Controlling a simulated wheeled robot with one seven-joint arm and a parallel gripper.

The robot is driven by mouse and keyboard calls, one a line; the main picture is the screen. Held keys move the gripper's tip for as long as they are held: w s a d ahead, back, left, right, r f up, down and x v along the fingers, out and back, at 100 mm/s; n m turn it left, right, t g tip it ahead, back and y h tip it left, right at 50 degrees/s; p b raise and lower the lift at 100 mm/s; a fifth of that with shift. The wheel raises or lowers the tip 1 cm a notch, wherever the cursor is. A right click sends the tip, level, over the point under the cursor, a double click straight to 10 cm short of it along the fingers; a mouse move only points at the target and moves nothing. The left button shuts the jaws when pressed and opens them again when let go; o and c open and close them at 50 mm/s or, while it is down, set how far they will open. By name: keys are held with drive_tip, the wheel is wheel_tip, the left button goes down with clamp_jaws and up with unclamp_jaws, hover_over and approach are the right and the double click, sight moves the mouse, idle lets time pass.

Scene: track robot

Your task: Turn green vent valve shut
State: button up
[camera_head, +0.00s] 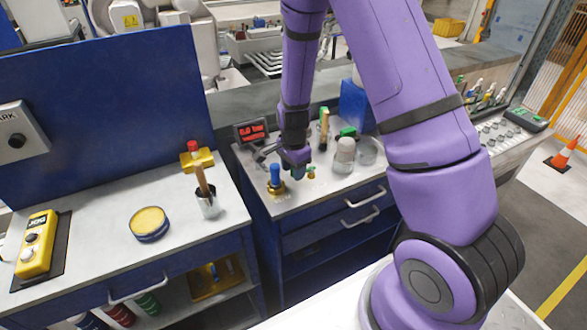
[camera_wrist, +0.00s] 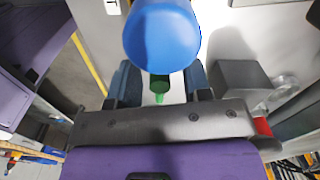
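The green vent valve (camera_wrist: 159,86) shows in the wrist view as a small green handle between the two fingers of my gripper (camera_wrist: 161,84). A gap seems to remain on both sides, so the fingers look open around it. In the head view my gripper (camera_head: 297,170) points down over the small metal bench, and a bit of green (camera_head: 311,169) shows just right of its fingertips. A blue knob (camera_wrist: 162,37) looms close to the wrist camera. It also stands on a brass base left of my gripper in the head view (camera_head: 275,175). The valve's lower part is hidden.
A gauge with a red display (camera_head: 252,132) stands behind my gripper. A white-capped grey cylinder (camera_head: 344,154) and a wooden-handled tool (camera_head: 324,130) stand to the right. A cup with a brush (camera_head: 208,204) and a yellow tin (camera_head: 149,223) are on the left bench.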

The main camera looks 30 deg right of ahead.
clamp_jaws()
